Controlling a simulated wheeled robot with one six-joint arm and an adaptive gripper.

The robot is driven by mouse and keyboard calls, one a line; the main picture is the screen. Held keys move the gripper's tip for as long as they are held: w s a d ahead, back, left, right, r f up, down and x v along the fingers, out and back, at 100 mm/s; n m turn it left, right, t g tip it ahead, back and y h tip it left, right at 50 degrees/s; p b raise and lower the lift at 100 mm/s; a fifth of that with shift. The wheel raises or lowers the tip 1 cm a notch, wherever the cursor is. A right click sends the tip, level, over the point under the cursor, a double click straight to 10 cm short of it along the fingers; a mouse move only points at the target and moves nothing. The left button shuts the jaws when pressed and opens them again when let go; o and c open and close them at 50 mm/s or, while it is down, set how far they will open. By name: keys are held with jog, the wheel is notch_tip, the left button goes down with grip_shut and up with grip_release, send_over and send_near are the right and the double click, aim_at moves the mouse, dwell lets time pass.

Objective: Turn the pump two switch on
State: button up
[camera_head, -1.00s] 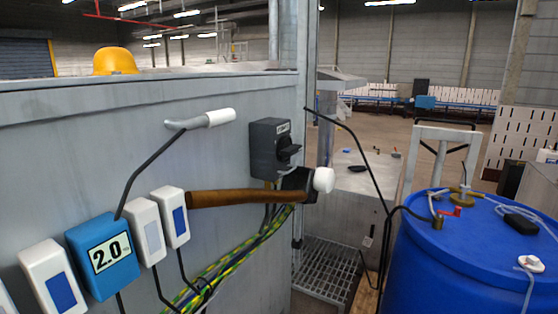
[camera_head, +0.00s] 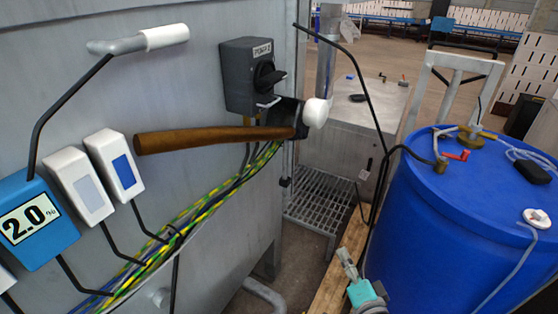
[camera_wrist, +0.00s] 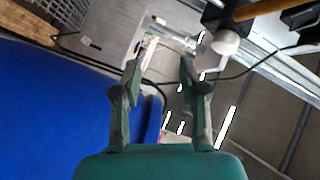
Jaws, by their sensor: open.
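The pump two switch (camera_head: 252,75) is a dark grey box with a black rotary knob and a small label that appears to read "PUMP 2". It is mounted on the grey metal wall, above the head of a hammer. My gripper (camera_head: 346,262) is at the bottom of the head view, below and to the right of the switch and well apart from it. In the wrist view my gripper (camera_wrist: 163,60) has its two fingers spread with nothing between them. A dark part at the top of the wrist view may be the switch's lower area; I cannot tell.
A hammer (camera_head: 205,139) with a wooden handle and white-tipped head hangs on the wall under the switch. A blue barrel (camera_head: 420,235) with hoses stands to the right. A bent pipe handle (camera_head: 140,42), small boxes and a blue "2.0" display (camera_head: 35,222) are at left.

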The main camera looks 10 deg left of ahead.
jog(key=w+a+r+y, duration=0.2)
jog(key=w+a+r, duration=0.1)
jog(key=w+r, duration=0.4)
jog(key=w+a+r+y, duration=0.2)
jog(key=w+a+r, duration=0.2)
jog(key=r, duration=0.5)
jog(key=g+y, duration=0.4)
send_near(278, 80)
jog(key=shift+n, duration=0.3)
jog(key=x, duration=1.1)
jog(key=shift+w, duration=0.1)
jog(key=shift+c, duration=0.3)
grip_shut()
